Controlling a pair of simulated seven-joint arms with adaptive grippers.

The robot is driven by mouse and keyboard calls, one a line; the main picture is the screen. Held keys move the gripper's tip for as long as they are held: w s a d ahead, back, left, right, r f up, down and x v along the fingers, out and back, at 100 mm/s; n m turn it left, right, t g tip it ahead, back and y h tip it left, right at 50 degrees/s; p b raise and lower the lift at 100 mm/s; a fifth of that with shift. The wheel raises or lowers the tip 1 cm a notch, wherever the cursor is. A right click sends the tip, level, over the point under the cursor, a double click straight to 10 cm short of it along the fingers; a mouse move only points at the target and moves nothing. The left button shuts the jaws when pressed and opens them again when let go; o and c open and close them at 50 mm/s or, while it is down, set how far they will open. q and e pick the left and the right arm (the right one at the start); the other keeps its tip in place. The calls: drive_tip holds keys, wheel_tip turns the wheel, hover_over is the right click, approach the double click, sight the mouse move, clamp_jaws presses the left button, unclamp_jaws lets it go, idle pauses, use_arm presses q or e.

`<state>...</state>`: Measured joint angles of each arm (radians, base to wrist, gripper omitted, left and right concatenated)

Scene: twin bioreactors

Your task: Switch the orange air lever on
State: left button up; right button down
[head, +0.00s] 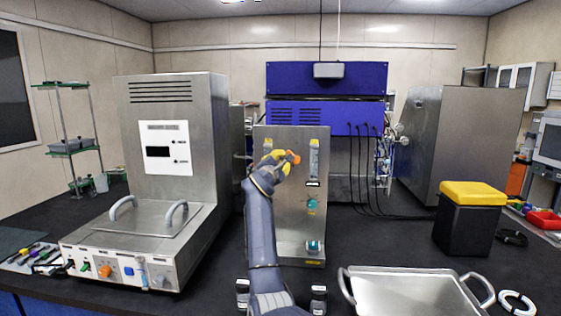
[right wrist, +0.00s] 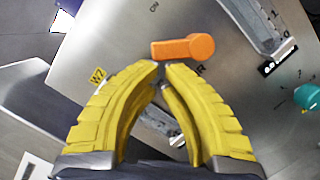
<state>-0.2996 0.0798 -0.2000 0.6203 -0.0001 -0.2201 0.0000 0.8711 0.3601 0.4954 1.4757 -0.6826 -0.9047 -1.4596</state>
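The orange air lever (head: 293,157) is on the front of the upright steel panel (head: 318,225). In the right wrist view the lever (right wrist: 183,48) has a rounded end at the right and its arm points left. A small "ON" mark lies above it, and a partly hidden label lies below it. My right gripper (head: 284,160) has yellow fingers, drawn together at the tips with nothing seen between them. In the wrist view these fingertips (right wrist: 164,69) are just below the lever's arm; I cannot tell whether they touch it. My left gripper is not in view.
The panel also carries a flow gauge (head: 314,158) and a teal knob (head: 311,205). A steel unit (head: 190,110) with two handles stands left. A steel tray (head: 410,285) lies at front right, and a black bin with a yellow lid (head: 472,194) stands further right.

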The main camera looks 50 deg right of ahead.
sight(289, 148)
drive_tip(key=shift+s+d+r+m+g+y, duration=0.15)
drive_tip(key=shift+r+m, duration=0.25)
drive_tip(key=shift+m, duration=0.45)
drive_tip(key=shift+s+a+r+m+g+y, duration=0.15)
drive_tip(key=shift+r+m, duration=0.25)
drive_tip(key=shift+m, duration=0.45)
drive_tip(key=shift+s+d+r+m+g+y, duration=0.2)
drive_tip(key=shift+r+m, duration=0.25)
drive_tip(key=shift+m, duration=0.65)
drive_tip(key=shift+s+d+r+m+g+y, duration=0.1)
drive_tip(key=shift+s+d+r+m+y, duration=0.25)
drive_tip(key=shift+m, duration=0.75)
idle(1.7)
drive_tip(key=shift+w+a, duration=0.1)
idle(0.3)
drive_tip(key=v, duration=1.2)
drive_tip(key=shift+w+f, duration=0.1)
